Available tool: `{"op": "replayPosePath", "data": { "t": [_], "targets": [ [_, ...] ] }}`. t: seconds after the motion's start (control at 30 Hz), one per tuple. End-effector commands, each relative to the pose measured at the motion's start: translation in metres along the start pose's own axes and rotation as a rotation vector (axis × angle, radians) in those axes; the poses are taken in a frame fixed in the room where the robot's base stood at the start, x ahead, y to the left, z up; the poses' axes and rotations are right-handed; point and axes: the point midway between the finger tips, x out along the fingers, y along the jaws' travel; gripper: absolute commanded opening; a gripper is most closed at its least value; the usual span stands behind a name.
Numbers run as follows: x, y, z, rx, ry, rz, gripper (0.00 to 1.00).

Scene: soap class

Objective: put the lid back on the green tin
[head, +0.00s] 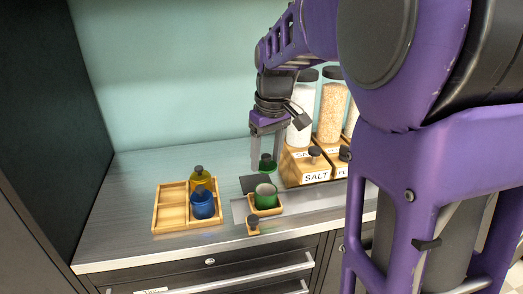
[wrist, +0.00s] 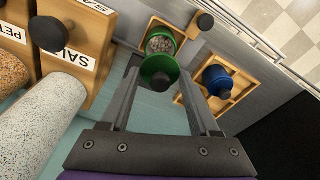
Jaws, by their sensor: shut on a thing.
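The green tin (head: 265,197) stands open and upright on a small wooden holder at the front of the counter. In the wrist view, the tin (wrist: 178,35) shows greyish contents inside its rim. My gripper (head: 266,163) points down behind the tin, shut on the green lid (head: 268,169) with its dark knob up. In the wrist view, the lid (wrist: 151,66) sits between the fingertips (wrist: 160,74) and overlaps the tin's near edge in the picture. The lid is apart from the tin in the head view; its exact height is unclear.
A wooden tray (head: 171,208) left of the tin holds a yellow tin (head: 200,179) and a blue tin (head: 203,207). Wooden boxes, one labelled SALT (head: 316,177), and tall jars (head: 333,112) stand close on the right. A dark flat square (head: 249,184) lies behind the tin.

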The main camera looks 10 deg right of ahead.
Motion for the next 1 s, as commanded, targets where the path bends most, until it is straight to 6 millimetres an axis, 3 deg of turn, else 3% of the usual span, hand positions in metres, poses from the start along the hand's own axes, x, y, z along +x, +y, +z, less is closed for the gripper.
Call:
{"op": "replayPosePath", "data": {
  "t": [0.6, 1.0],
  "targets": [
    [0.055, 0.0, 0.006, 0.0, 0.0, -0.001, 0.1],
    [0.059, 0.0, 0.007, 0.0, 0.0, 0.0, 0.1]
  ]
}}
